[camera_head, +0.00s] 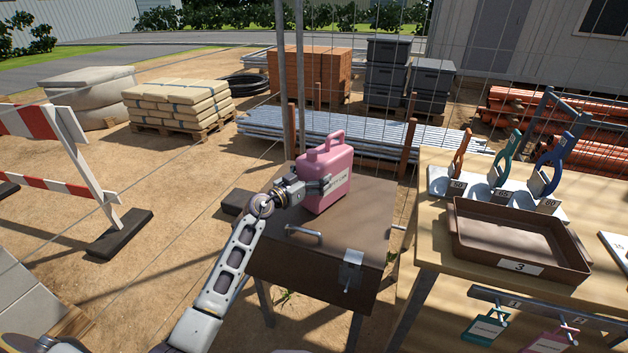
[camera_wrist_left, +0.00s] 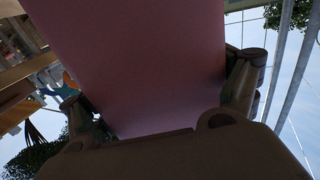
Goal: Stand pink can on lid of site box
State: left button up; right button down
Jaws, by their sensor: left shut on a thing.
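The pink can (camera_head: 325,180) is a boxy jerrycan with a top handle. It is upright over the back part of the brown lid of the site box (camera_head: 355,225); I cannot tell whether its base touches the lid. In the left wrist view the pink can (camera_wrist_left: 140,60) fills the middle between the two fingers of the left gripper (camera_wrist_left: 165,100). A metal handle bar lies on the lid in front of the can, and a latch hangs at the box's front. My right gripper is not in view.
A wooden table (camera_head: 440,250) stands right of the box, with a brown tray (camera_head: 515,240) marked 3 and several coloured tools in holders behind it. A wire fence with posts runs behind the box. A red-and-white barrier (camera_head: 60,150) stands at the left.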

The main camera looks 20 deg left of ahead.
pick_arm(q)
jog(key=shift+f, duration=0.35)
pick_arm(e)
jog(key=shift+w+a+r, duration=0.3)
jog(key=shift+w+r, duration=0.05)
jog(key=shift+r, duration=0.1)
pick_arm(q)
jog(key=shift+f, duration=0.1)
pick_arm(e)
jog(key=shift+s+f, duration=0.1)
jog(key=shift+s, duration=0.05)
pick_arm(q)
jog(key=o, duration=0.9)
jog(key=shift+o, duration=0.2)
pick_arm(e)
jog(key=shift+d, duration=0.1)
